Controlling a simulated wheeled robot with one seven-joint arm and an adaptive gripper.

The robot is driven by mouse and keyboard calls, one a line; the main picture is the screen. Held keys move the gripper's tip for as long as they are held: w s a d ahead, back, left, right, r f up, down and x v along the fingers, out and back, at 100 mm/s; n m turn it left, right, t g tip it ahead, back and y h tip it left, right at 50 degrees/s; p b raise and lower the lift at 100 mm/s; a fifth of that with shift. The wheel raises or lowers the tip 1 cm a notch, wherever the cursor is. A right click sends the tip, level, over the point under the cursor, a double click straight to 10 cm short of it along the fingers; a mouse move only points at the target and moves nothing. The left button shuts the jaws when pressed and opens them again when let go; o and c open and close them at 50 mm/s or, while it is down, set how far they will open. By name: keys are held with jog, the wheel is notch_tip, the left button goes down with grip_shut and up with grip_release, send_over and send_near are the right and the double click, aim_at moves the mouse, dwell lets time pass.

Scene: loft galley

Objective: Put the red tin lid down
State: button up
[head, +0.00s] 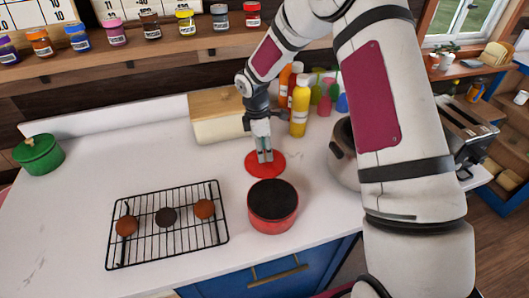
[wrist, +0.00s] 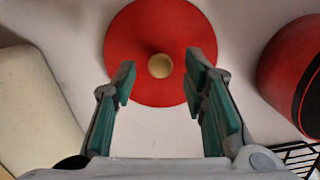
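The red tin lid (head: 252,166) is a flat red disc that appears to lie on the white counter, just behind the open red tin (head: 273,215). In the wrist view the lid (wrist: 160,25) shows a small pale knob near its middle. My gripper (head: 264,157) points down over the lid. In the wrist view its two fingers (wrist: 160,75) are spread wide, with a clear gap between each finger and the knob. Nothing is held. The tin also shows at the right of the wrist view (wrist: 275,65), apart from the lid.
A black wire rack (head: 150,250) with three round brown items stands front left. A green lidded pot (head: 38,155) is far left. A bread-bin-like box (head: 218,125) and a yellow bottle (head: 300,108) stand behind the lid; a kettle-like vessel (head: 342,155) is right. Counter left of the lid is clear.

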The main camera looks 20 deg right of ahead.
jog(key=s+r+m+t+b, duration=0.1)
jog(key=s+r+m, duration=0.15)
jog(key=r, duration=0.75)
jog(key=s+r+m, duration=0.1)
jog(key=s+r, duration=0.2)
jog(key=r, duration=0.7)
jog(key=s+r+m+t, duration=0.1)
jog(key=s+r+m, duration=0.2)
jog(key=s, duration=0.5)
jog(key=s+r+m+t+y, duration=0.1)
jog(key=s+r+m+t, duration=0.1)
jog(key=s+m, duration=0.3)
jog(key=s+r+m+t, duration=0.1)
jog(key=s+r+m, duration=0.3)
jog(key=s, duration=0.7)
jog(key=shift+s+d+t, duration=0.2)
jog(key=shift+t, duration=0.2)
